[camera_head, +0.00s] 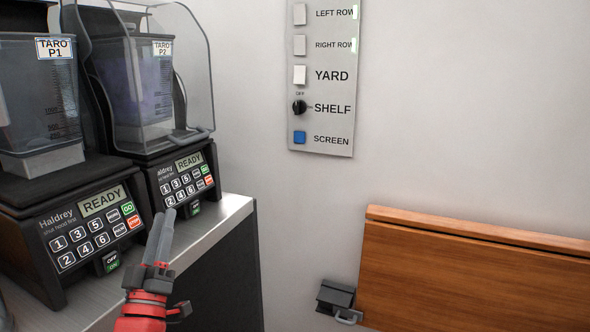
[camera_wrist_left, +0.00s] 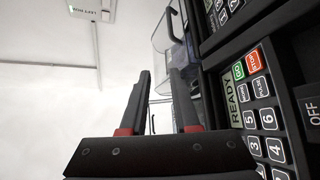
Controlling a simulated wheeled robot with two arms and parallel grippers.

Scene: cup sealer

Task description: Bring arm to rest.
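My left gripper (camera_head: 168,212) comes up from the bottom of the head view, with a red wrist and two grey fingers. It is in front of the blender bases, near the counter's edge. In the left wrist view its two dark fingers (camera_wrist_left: 160,72) stand apart with nothing between them, so it is open and empty. I cannot tell from the head view how far the fingertips are from the right blender's keypad. My right gripper is not in view.
Two blenders, TARO P1 (camera_head: 40,110) and TARO P2 (camera_head: 135,90), stand on the metal counter (camera_head: 225,215), both showing READY. A switch panel (camera_head: 320,75) is on the wall. A wooden panel (camera_head: 470,275) with a dark bracket (camera_head: 336,297) is at lower right.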

